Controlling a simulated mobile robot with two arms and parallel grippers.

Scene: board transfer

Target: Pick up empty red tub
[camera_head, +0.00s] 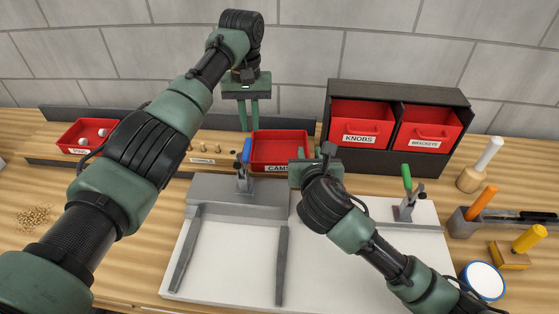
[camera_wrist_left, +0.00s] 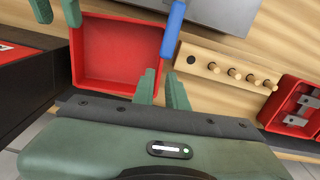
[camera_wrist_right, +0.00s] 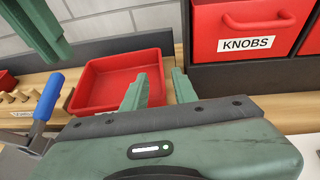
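The empty red tub (camera_head: 279,147) with a CAMS label stands at the back of the bench. It also shows empty in the left wrist view (camera_wrist_left: 118,52) and the right wrist view (camera_wrist_right: 115,80). My left gripper (camera_head: 249,130) is open, fingers pointing down, near the tub's back left corner; in its wrist view the fingers (camera_wrist_left: 163,85) lie either side of the line of that side wall. My right gripper (camera_wrist_right: 160,85) is open by the tub's right wall, one finger on each side of its line. Whether fingers reach below the rim cannot be told. The head view hides the right fingertips.
A dark cabinet with red KNOBS (camera_head: 361,124) and BRACKETS (camera_head: 427,128) bins stands close right of the tub. A blue-handled clamp (camera_head: 245,165) is at its front left. A peg strip (camera_head: 208,158) and filled red tub (camera_head: 85,137) are left. A white board (camera_head: 235,255) lies in front.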

